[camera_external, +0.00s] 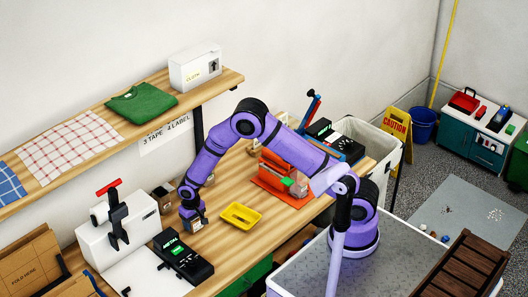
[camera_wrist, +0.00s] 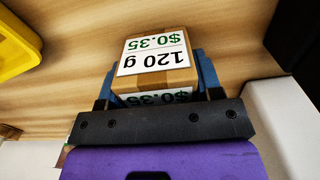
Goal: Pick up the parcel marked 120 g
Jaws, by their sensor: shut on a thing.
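The parcel (camera_wrist: 150,58) is a small brown cardboard box with a white label reading "120 g" and "$0.35", upside down in the wrist view. My gripper (camera_wrist: 155,75) has its blue fingers on both sides of the parcel and is shut on it. In the external view my gripper (camera_external: 193,217) points down at the wooden workbench, left of the yellow tray. The parcel is small there, between the fingers, and its label cannot be read. I cannot tell whether the parcel touches the bench.
A yellow tray (camera_external: 241,215) lies just right of my gripper. A black device marked METAL (camera_external: 182,258) and a white machine with a red handle (camera_external: 118,232) stand to the left. An orange holder (camera_external: 284,180) is at the right. A shelf (camera_external: 110,151) hangs above the bench's back.

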